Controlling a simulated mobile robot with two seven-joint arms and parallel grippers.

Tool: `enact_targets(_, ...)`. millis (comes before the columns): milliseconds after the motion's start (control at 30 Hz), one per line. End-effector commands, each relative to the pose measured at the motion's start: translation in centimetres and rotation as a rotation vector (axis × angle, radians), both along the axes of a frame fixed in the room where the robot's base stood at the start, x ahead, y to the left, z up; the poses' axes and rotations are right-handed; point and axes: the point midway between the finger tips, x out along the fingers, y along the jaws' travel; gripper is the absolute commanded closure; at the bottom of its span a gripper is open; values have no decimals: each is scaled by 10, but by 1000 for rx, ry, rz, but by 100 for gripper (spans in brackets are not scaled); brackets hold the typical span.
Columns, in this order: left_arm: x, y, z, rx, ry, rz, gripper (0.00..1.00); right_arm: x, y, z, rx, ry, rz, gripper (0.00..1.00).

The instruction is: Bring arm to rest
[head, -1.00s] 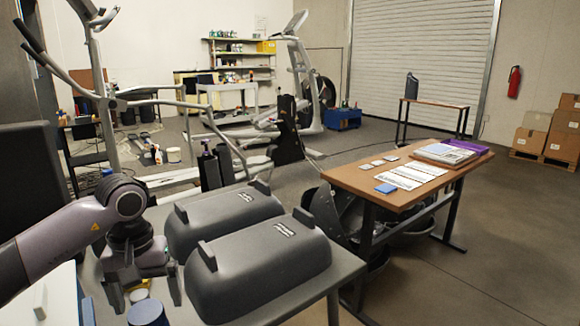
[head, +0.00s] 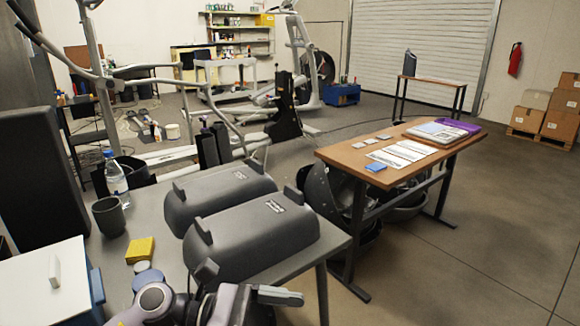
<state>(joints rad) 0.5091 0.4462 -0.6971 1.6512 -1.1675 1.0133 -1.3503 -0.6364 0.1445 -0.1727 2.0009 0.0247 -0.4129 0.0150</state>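My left arm and gripper (head: 245,297) are at the bottom edge of the head view, low in front of the grey table (head: 158,220). A pale grey finger-like part points right, below the nearer grey shroud (head: 262,245). The gripper's lower part is cut off by the frame, so its opening does not show. I see nothing held in it. My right gripper is not in view.
On the grey table are a second shroud (head: 217,196), a yellow sponge (head: 140,250), a dark cup (head: 108,217), a water bottle (head: 116,180) and round lids (head: 148,280). A wooden bench (head: 345,158) with papers stands right.

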Motion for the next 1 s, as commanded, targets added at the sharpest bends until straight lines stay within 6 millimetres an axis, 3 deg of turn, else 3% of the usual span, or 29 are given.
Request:
enact_targets(100, 1, -2, 22, -237, 363, 160, 6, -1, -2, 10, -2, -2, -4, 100)
enact_targets(200, 11, 9, 30, -429, 682, 284, 6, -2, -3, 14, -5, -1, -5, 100)
enact_targets(367, 26, 45, 18, -741, 1208, 465, 6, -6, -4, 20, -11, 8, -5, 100)
enact_targets(567, 22, 106, -40, -1166, 1864, 666, 6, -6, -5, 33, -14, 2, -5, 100)
enact_targets(767, -31, 161, -121, -1652, 2436, 833, 6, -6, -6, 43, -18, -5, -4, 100)
enact_targets(800, -45, 168, -134, 1697, -2452, -832, 6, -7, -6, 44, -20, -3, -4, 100)
enact_targets(1000, -100, 188, -176, 1559, -2064, -694, 6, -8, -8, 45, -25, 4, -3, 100)
